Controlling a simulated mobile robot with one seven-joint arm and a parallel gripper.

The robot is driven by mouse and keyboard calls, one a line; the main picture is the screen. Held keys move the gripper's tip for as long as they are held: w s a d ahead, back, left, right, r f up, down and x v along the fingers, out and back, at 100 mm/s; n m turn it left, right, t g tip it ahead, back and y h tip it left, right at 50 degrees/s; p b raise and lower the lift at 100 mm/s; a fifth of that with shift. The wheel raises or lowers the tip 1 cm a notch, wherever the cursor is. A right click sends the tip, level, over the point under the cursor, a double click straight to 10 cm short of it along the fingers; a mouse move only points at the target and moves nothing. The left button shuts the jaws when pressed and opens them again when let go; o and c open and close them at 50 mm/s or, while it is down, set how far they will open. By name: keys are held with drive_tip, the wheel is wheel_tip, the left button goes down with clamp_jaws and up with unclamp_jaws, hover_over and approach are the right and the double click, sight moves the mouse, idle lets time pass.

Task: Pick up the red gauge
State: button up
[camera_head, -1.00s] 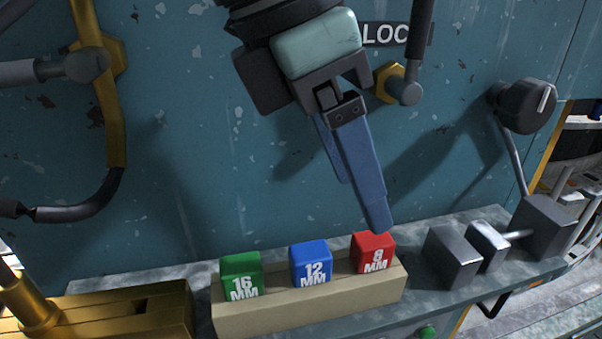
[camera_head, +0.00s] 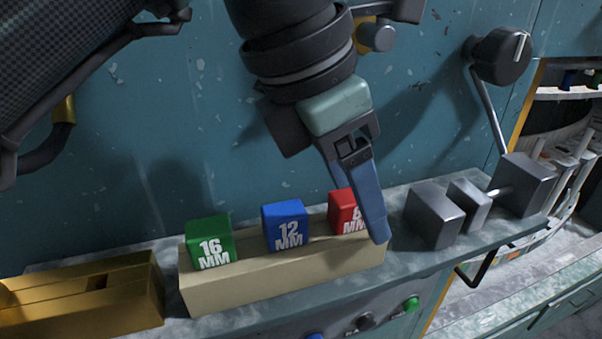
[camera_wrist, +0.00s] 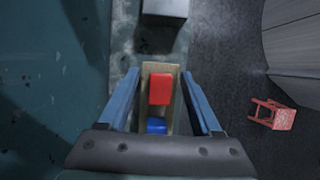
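The red gauge (camera_head: 343,213), marked 8 MM, stands upright at the right end of a beige holder (camera_head: 285,281). It also shows in the wrist view as a red block (camera_wrist: 160,89). My gripper (camera_head: 362,222) has its blue fingers pointing down at the red gauge, and the near finger hides the gauge's right part. In the wrist view the two fingers are apart, one on each side of the holder, with the red gauge in line between them and a gap on both sides.
A blue 12 MM gauge (camera_head: 286,225) and a green 16 MM gauge (camera_head: 210,243) stand to the left in the holder. A grey metal vise (camera_head: 434,216) is close on the right. The teal wall (camera_head: 180,120) rises behind. A brass block (camera_head: 85,297) lies at left.

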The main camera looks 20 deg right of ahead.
clamp_jaws()
drive_tip(key=shift+r, duration=0.1)
